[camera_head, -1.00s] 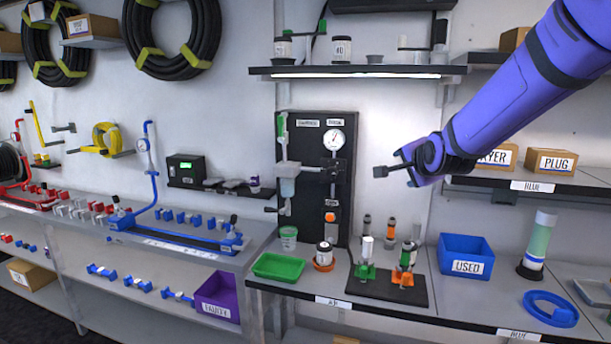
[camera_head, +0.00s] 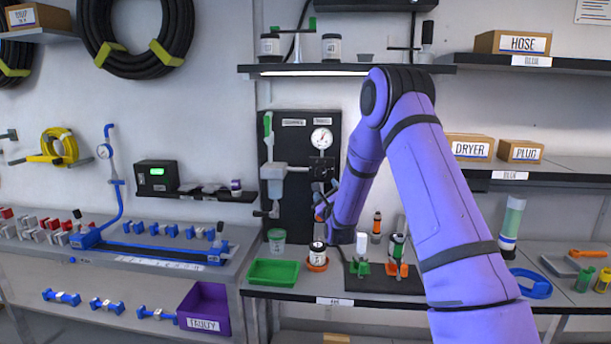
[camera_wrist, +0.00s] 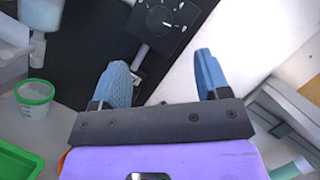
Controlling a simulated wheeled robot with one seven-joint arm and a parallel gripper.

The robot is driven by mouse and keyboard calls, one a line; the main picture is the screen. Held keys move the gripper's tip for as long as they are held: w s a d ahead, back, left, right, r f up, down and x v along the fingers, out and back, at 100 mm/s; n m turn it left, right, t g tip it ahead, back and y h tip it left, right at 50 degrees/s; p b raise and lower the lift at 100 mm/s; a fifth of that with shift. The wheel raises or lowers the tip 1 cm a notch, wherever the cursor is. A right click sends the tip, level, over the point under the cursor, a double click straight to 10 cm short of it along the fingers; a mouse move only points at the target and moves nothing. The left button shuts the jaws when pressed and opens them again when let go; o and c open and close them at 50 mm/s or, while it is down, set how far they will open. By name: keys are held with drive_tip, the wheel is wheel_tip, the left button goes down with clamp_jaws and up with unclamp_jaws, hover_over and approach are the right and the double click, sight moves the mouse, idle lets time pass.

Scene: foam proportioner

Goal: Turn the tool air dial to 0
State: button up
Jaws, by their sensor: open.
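A dark round dial (camera_wrist: 165,18) with light tick marks shows at the top of the wrist view, on the black panel (camera_wrist: 95,30). I cannot read its setting. A small silver pin or lever (camera_wrist: 140,57) shows below it. In the head view the same black panel (camera_head: 293,188) stands on the bench against the wall, with a round white gauge (camera_head: 321,138) near its top. My gripper (camera_wrist: 161,64) is open and empty, its two blue fingers pointing at the panel, below the dial and apart from it. In the head view my arm hides part of the panel's right side.
A clear cylinder unit (camera_head: 274,180) hangs on the panel's left. A black mat (camera_head: 385,284) with small fittings lies to the right. A shelf (camera_head: 345,69) runs above.

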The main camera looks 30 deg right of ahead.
sight(321, 173)
drive_tip(key=x, duration=1)
drive_tip(key=shift+w+r, duration=0.15)
drive_tip(key=shift+w, duration=0.25)
drive_tip(key=c, duration=0.9)
